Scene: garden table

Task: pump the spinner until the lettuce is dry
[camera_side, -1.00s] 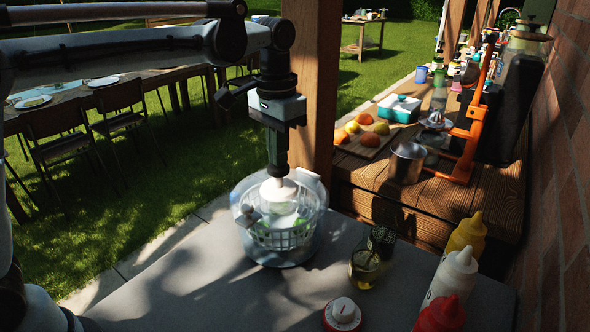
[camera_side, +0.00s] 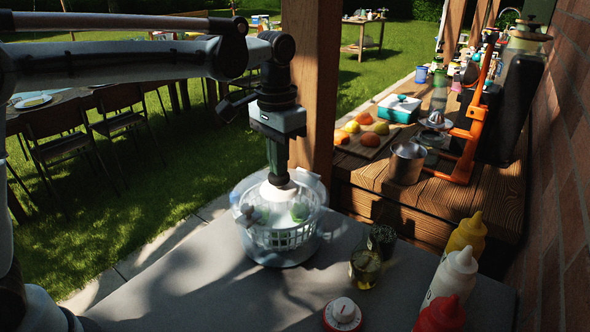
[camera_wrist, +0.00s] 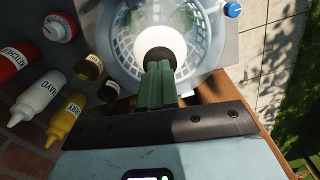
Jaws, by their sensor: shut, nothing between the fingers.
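The salad spinner (camera_side: 281,247) stands on the grey counter, a clear bowl with a white slotted basket (camera_side: 285,236) inside. Green lettuce (camera_side: 300,212) shows blurred through its wall. My gripper (camera_side: 278,180) is shut and points straight down, its fingertips at the white pump knob (camera_side: 277,190) on top of the spinner. In the wrist view the shut green fingers (camera_wrist: 157,70) reach to the dark centre of the round white knob (camera_wrist: 161,42). The basket (camera_wrist: 190,50) and some lettuce (camera_wrist: 186,15) show around it. The exact contact of fingertips and knob is hidden.
Two small jars (camera_side: 365,267) stand just right of the spinner. A red timer with a white dial (camera_side: 342,313) is in front. A wooden post (camera_side: 312,90) rises behind. The counter's left part is clear.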

